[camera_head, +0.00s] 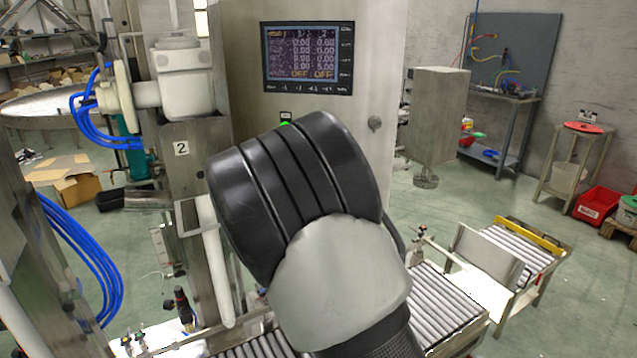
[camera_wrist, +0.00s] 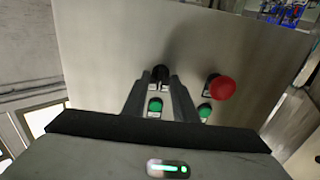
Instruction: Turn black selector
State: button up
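The black selector (camera_wrist: 160,73) is a small dark knob on a bare metal panel (camera_wrist: 110,50) in the wrist view. My gripper (camera_wrist: 158,76) points at the panel, one finger on each side of the selector, with a gap between the fingers. The fingertips are at or very near the knob; I cannot tell whether they touch or grip it. The knob's pointing direction is too small to read. In the head view my dark, rounded wrist covers the gripper and the selector.
A green button (camera_wrist: 155,107) shows between the fingers and another green button (camera_wrist: 205,111) right of them. A red mushroom button (camera_wrist: 221,87) is close on the right. In the head view, a display screen (camera_head: 308,55) sits above and a roller conveyor (camera_head: 440,305) below.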

jog(key=s+a, duration=0.2)
jog(key=s, duration=1.5)
jog(key=shift+a, duration=0.35)
jog(key=shift+s, duration=0.1)
